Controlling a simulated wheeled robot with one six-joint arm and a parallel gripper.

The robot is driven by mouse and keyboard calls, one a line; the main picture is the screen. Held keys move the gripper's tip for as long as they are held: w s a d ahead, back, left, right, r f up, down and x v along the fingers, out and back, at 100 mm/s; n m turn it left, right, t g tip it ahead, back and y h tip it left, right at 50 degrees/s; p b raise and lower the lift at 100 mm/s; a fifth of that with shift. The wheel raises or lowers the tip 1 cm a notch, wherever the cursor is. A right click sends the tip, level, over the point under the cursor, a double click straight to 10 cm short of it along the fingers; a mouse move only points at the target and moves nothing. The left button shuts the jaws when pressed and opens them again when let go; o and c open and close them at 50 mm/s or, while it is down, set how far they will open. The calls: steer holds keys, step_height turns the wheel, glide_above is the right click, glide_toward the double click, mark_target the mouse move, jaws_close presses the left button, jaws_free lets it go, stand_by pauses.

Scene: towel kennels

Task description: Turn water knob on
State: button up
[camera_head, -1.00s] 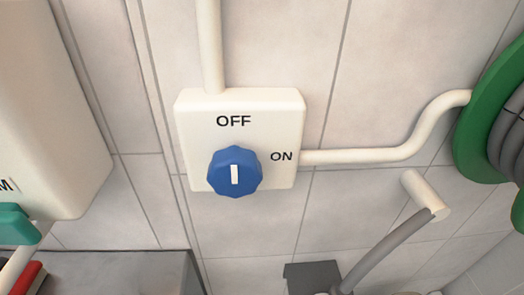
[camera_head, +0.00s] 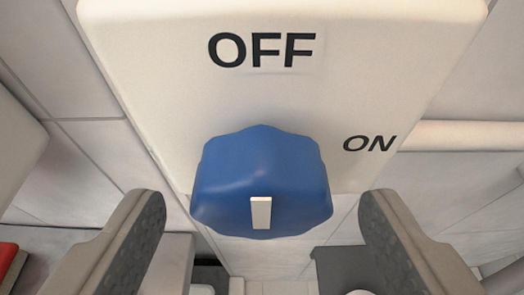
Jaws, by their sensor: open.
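The blue water knob (camera_head: 262,172) is large in the middle of the view, mounted on a cream box (camera_head: 160,75). The box carries the word OFF above the knob and ON to its right. The white mark on the knob stands upright, in line with OFF. My gripper (camera_head: 262,225) is open, with one grey padded finger at the lower left of the knob and one at its lower right. Gaps show between the knob and both fingers in the picture, so neither appears to touch it.
A white pipe (camera_head: 465,135) leaves the box to the right along the tiled wall (camera_head: 85,150). A white housing (camera_head: 15,150) and a red object (camera_head: 8,258) are at the left edge. Dark grey items lie below, between and behind the fingers.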

steer(key=shift+x, duration=0.85)
steer(key=c, duration=1)
steer(key=shift+o, duration=0.2)
